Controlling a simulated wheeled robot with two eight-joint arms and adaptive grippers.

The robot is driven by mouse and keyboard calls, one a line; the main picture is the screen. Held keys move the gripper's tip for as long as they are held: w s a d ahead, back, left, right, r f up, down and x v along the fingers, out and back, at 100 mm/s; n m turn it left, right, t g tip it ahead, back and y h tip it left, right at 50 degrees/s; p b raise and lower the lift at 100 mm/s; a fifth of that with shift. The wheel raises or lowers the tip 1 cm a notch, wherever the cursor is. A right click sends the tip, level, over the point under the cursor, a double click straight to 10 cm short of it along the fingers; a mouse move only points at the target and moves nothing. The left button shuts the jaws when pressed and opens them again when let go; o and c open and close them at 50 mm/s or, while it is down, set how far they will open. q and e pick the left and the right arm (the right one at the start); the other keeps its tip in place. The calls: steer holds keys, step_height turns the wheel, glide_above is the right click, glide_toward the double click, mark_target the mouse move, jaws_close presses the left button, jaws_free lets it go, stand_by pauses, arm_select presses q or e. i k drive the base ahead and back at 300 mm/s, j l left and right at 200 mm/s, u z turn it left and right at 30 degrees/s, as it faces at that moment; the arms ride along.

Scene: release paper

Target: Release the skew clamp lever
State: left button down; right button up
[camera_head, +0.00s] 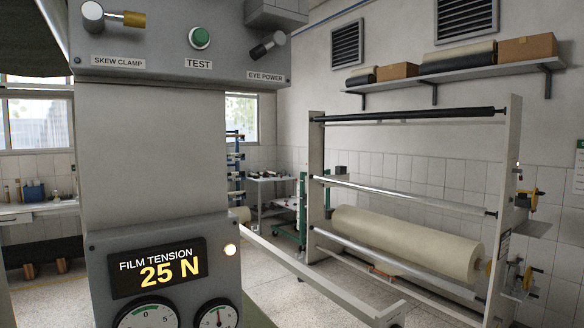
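The skew clamp lever (124,18) is at the top left of the grey machine column, above a label reading "SKEW CLAMP". Neither of my grippers is in view.
Below, a film tension display (156,268) reads 25 N, with a lit lamp (231,250) and two gauges. A roller frame (316,170) with a cream roll (400,240) stands at the right. A rail (310,275) runs between. A wall shelf (455,77) holds boxes and rolls.

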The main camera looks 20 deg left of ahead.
mark_target(93, 16)
steer(key=j+u, duration=0.15)
steer(key=u, duration=0.25)
steer(key=k+j+u, duration=0.1)
steer(key=u, duration=0.3)
steer(key=j+u, duration=0.2)
steer(key=u, duration=0.2)
